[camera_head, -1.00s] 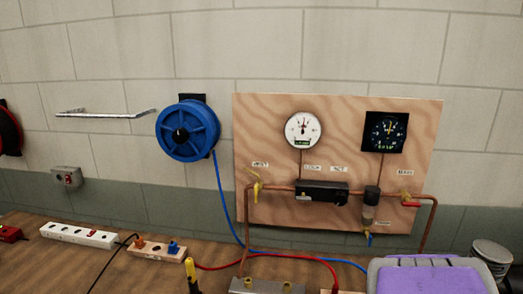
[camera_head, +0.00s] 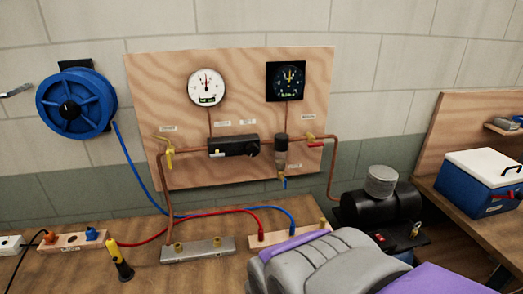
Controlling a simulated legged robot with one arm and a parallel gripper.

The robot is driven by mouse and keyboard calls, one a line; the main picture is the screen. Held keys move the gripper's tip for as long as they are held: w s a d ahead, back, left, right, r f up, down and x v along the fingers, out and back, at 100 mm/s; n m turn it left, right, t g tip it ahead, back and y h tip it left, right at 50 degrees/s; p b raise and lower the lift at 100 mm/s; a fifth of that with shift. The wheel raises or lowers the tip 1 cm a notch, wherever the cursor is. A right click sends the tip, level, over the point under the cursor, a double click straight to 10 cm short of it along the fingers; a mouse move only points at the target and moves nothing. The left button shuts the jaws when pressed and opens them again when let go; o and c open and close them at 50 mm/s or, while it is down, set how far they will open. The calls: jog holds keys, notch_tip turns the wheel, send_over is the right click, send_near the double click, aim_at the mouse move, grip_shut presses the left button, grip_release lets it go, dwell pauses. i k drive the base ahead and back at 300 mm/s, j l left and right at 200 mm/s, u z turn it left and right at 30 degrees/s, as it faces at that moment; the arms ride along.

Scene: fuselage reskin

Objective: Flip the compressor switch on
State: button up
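The compressor (camera_head: 378,207) is at the right of the view, a black horizontal tank with a silver ribbed cylinder on top. It stands beyond the right end of the wooden bench. A small red part (camera_head: 380,238), possibly its switch, shows low on its front, with another red and yellow fitting farther right. These are too small to tell whether the switch is on or off. A grey and purple shape at the lower right partly blocks the area below the compressor.
A wall panel (camera_head: 142,85) carries two gauges and copper piping. A blue hose reel (camera_head: 77,103) hangs at the left. Fittings and a yellow-black tool (camera_head: 122,262) are on the bench. A blue cool box (camera_head: 480,187) with a white lid sits on another bench at the right.

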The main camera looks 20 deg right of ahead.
aim_at(378, 236)
jog(key=z, duration=1.75)
